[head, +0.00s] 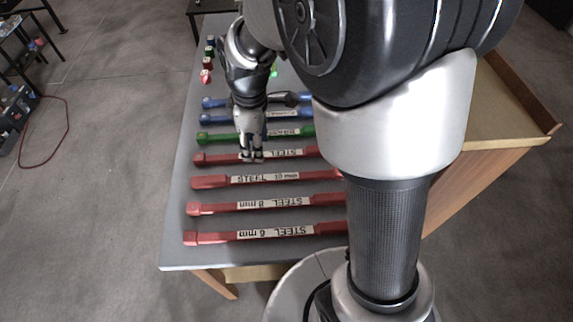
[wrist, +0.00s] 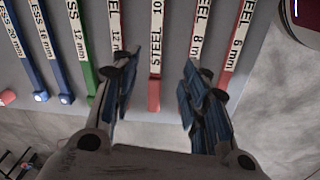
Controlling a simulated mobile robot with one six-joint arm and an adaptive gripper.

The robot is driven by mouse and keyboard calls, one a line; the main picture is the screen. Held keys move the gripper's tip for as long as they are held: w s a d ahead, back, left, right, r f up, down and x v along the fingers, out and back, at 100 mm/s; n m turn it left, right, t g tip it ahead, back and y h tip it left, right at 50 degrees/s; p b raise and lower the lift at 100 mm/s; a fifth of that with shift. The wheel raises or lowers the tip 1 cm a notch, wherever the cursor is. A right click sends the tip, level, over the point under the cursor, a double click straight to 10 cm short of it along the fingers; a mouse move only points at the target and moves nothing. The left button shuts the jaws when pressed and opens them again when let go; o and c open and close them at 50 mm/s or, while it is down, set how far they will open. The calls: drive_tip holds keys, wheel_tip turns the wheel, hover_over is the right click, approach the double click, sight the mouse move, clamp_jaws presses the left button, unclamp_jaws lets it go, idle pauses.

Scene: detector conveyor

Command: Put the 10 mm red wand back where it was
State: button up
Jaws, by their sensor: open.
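The 10 mm red wand (head: 210,182) lies on the grey table in the row, between the 12 mm red wand (head: 205,159) and the 8 mm red wand (head: 205,208). In the wrist view, the 10 mm wand (wrist: 154,95) shows between the spread fingers, its red end towards me. My gripper (head: 251,157) is open and empty. In the head view its fingertips overlap the 12 mm wand; their height above the table is hard to tell. In the wrist view the gripper (wrist: 160,70) has a clear gap between its fingers. My arm hides the wands' right ends.
The 6 mm red wand (head: 210,238) lies nearest the table's front edge. A green wand (head: 215,138) and blue wands (head: 218,120) lie beyond the red ones. Small coloured pieces (head: 206,76) stand at the far left. A wooden tray surface (head: 510,100) lies at right.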

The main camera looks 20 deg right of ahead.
drive_tip(key=s+d+r+m+t, duration=0.1)
drive_tip(key=s+r+m+t, duration=0.1)
drive_tip(key=s+r+m, duration=0.4)
drive_tip(key=s+d+r+m+t, duration=0.1)
drive_tip(key=s+r+m, duration=0.5)
drive_tip(key=s, duration=0.8)
drive_tip(key=shift+s+d+r+t, duration=0.25)
drive_tip(key=shift+d+r+t, duration=0.1)
drive_tip(key=shift+r+t, duration=0.15)
